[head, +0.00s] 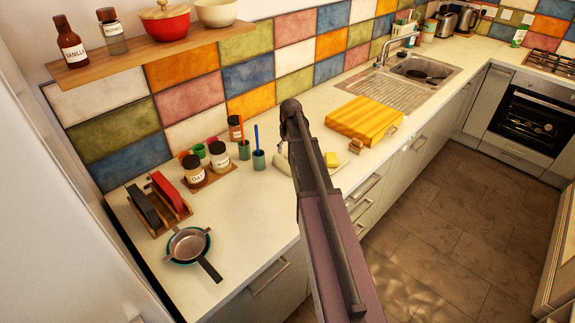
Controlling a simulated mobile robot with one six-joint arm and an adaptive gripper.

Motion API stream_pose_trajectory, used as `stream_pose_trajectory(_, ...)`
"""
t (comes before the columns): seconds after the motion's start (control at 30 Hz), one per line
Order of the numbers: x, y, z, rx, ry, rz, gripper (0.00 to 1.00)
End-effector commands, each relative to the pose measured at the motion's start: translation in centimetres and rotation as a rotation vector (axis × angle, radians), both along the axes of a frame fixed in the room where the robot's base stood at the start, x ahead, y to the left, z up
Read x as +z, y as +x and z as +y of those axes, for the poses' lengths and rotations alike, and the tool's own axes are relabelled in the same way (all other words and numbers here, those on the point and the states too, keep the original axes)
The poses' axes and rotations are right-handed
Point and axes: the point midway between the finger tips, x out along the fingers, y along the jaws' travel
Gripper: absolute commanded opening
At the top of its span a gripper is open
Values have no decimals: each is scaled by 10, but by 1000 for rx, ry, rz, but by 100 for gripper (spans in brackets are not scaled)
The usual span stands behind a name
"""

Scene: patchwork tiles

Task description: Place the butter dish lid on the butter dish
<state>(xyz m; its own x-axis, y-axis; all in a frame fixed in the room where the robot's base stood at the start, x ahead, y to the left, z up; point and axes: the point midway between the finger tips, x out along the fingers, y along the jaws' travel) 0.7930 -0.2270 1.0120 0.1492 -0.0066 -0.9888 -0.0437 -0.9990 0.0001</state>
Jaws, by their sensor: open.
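A yellow block of butter (331,159) sits on the counter just right of my arm, on a pale dish (342,168) that my arm partly covers. A cream rounded piece (282,161) shows just left of my arm. It may be the butter dish lid, but most of it is hidden, so I cannot tell for sure. My arm rises from the bottom of the head view and ends over the counter near these things. My gripper's fingers do not show; they are hidden behind the arm or out of sight.
Left of the arm stand labelled jars (193,168), teal cups (258,159), a rack (165,205) and a pan (188,245). A yellow striped board-like block (362,119) lies to the right, before the sink (418,72). A wooden shelf (150,54) hangs above.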

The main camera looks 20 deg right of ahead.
Motion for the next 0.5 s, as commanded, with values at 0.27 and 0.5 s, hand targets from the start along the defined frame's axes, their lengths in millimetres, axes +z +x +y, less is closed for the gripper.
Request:
stream_pose_trajectory(0.27,-24,3,-2,-1,0,0,71)
stream_pose_trajectory(0.5,-30,4,-2,-1,0,0,71)
